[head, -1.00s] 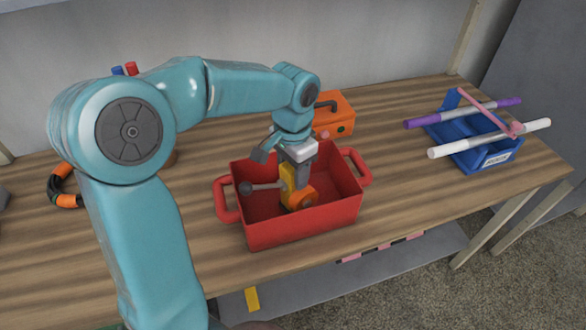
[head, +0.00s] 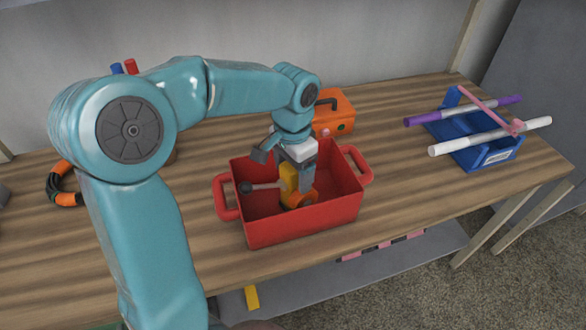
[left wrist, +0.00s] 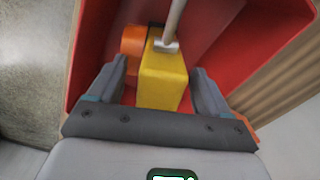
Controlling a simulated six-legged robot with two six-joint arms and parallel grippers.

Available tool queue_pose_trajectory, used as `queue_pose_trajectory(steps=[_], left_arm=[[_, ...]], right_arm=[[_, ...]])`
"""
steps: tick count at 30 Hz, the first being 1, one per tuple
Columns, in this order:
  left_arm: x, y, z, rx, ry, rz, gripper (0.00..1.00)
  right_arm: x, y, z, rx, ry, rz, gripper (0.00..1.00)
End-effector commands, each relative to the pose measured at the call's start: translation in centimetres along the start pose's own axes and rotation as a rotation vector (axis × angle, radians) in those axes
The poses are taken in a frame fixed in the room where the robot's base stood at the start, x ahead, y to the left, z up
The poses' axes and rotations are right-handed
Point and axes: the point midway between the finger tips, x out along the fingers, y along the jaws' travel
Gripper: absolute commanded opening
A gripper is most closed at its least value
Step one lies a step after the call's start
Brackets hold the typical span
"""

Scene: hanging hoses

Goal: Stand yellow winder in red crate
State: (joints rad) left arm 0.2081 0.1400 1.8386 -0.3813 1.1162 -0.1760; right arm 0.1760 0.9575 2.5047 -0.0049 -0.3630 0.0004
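The yellow winder (head: 288,178), a yellow block with an orange drum and a grey crank ending in a dark knob, is inside the red crate (head: 310,226). It looks upright; its base is hidden by the crate's front wall. My left gripper (head: 284,164) is over the crate, pointing down, with its fingers either side of the winder. In the left wrist view the winder's yellow block (left wrist: 163,82) sits between the fingers of my left gripper (left wrist: 160,78), with narrow gaps at both sides, so the gripper looks open. My right gripper is out of view.
An orange toolbox (head: 334,112) stands close behind the crate. A blue bin (head: 485,155) with purple, white and pink rods across it stands at the right. A black-and-orange hose ring (head: 62,184) lies at the left. The bench right of the crate is clear.

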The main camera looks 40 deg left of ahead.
Motion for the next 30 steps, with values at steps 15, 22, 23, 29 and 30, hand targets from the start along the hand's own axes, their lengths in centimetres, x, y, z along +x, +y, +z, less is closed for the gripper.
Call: queue_pose_trajectory(steps=[15, 22, 23, 29, 30], left_arm=[[-6.7, 0.0, -0.1, 0.001, 0.006, -0.001, 0.79], [-12.6, 0.0, -0.1, 0.001, 0.005, -0.001, 0.79], [-13.2, 0.0, -0.1, 0.000, 0.004, -0.001, 0.79], [-15.8, 0.0, 0.0, 0.001, 0.001, 0.000, 0.79], [-16.1, 0.0, 0.0, 0.000, 0.001, 0.000, 0.79]], right_arm=[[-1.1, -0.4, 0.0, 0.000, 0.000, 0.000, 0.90], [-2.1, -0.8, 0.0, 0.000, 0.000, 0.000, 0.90], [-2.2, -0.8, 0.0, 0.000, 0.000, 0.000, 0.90], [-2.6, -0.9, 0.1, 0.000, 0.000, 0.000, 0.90], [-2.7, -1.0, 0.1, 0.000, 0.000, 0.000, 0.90]])
